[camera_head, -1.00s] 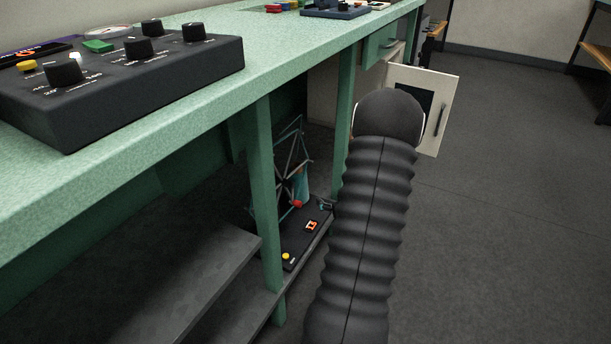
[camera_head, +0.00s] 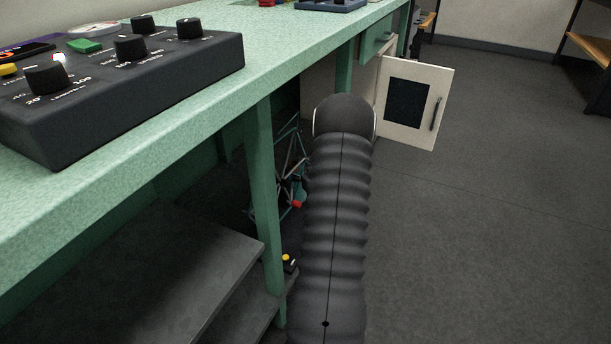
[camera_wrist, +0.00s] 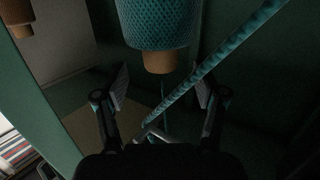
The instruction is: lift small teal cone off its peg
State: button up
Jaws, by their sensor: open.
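In the wrist view, a teal yarn cone (camera_wrist: 158,25) with a mesh-like surface is at the top centre, cut off by the frame edge. A tan core end (camera_wrist: 159,62) sticks out below its yarn. My gripper (camera_wrist: 161,92) is open, with its two fingers apart below the cone in the picture and nothing between them. I cannot tell whether this is the small cone, and its peg is not clearly visible.
Another tan cone end (camera_wrist: 16,12) shows at upper left. In the head view, a green bench (camera_head: 200,105), its leg (camera_head: 265,190), a thin frame (camera_head: 287,170) and an open cabinet door (camera_head: 415,105) surround my arm.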

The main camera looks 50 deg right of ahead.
aim_at(294, 163)
jog(key=shift+x, duration=1.95)
jog(key=shift+a, duration=0.1)
grip_shut()
jog(key=shift+r, duration=0.75)
notch_tip(294, 163, up, 13)
jog(key=p, duration=0.6)
jog(key=shift+r+p, duration=0.15)
jog(key=shift+p, duration=0.15)
dwell(0.3)
